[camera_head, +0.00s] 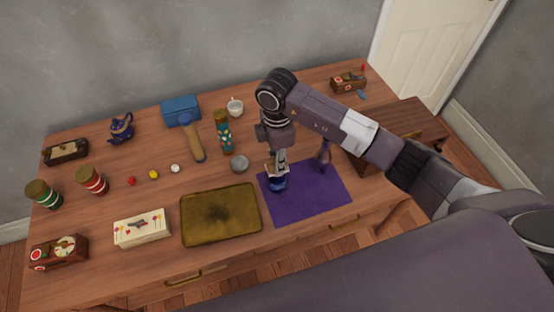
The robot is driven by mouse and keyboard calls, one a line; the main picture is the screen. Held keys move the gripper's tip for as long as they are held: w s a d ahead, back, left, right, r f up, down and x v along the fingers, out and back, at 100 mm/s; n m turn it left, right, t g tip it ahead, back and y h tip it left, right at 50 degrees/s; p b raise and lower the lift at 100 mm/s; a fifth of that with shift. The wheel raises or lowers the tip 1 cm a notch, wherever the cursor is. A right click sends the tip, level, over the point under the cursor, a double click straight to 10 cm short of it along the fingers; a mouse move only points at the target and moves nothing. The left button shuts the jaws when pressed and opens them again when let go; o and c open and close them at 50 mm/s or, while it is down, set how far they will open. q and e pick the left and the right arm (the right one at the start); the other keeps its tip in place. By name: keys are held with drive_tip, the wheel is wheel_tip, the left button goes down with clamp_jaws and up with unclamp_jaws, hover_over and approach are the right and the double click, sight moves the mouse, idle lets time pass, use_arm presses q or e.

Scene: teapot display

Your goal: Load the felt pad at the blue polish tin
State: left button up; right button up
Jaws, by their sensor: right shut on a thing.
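My right gripper (278,168) reaches down from above, over the left part of a purple cloth. It is shut on a small pale thing that looks like the felt pad, mostly hidden by the fingers. Directly below the fingertips is a round dark blue thing (278,185), seemingly the blue polish tin, on the cloth's left side. The pad and tin look very close; I cannot tell whether they touch. My left gripper is not in view.
The purple cloth (325,203) is bare at its front right. A slim purple item (323,158) stands at its back edge. A brass tray (220,215) lies left of it, a grey round thing (240,163) behind. A mallet (192,138) and patterned cylinder (224,132) are farther back.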

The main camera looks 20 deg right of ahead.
drive_tip(key=shift+r+p, duration=2.8)
drive_tip(key=shift+r, duration=0.7)
